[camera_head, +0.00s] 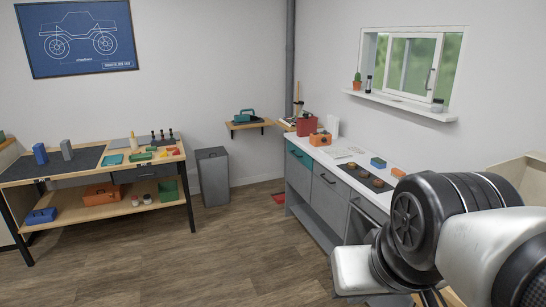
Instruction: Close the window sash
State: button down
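The window (463,40) is set in the right wall and has a white frame with green foliage showing through it. Bare-looking openings or panes show on both sides of the sash. I cannot tell from here which parts are glazed or how wide the gap is. My arm fills the lower right of the head view, well below and in front of the window. I cannot make out my gripper; its fingers do not show.
The window sill (405,105) holds a cactus (357,81), a dark bottle (369,84) and a small dark pot (437,105). A grey-fronted counter (325,185) with tools and small parts stands below. A workbench (100,200) and grey bin (213,177) stand left. The middle floor is clear.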

aim_at(440, 36)
jog(key=i+j+u, duration=0.1)
jog(key=i+u, duration=0.25)
jog(key=i, duration=0.4)
jog(key=i+l+u, duration=0.1)
jog(key=i+u, duration=0.2)
jog(key=i, duration=0.4)
jog(key=i+z, duration=0.3)
jog(key=i, duration=0.15)
jog(key=i+z, duration=0.3)
jog(key=i, duration=0.15)
jog(key=i+j+z, duration=0.3)
jog(key=i+l, duration=0.05)
jog(key=i, duration=0.1)
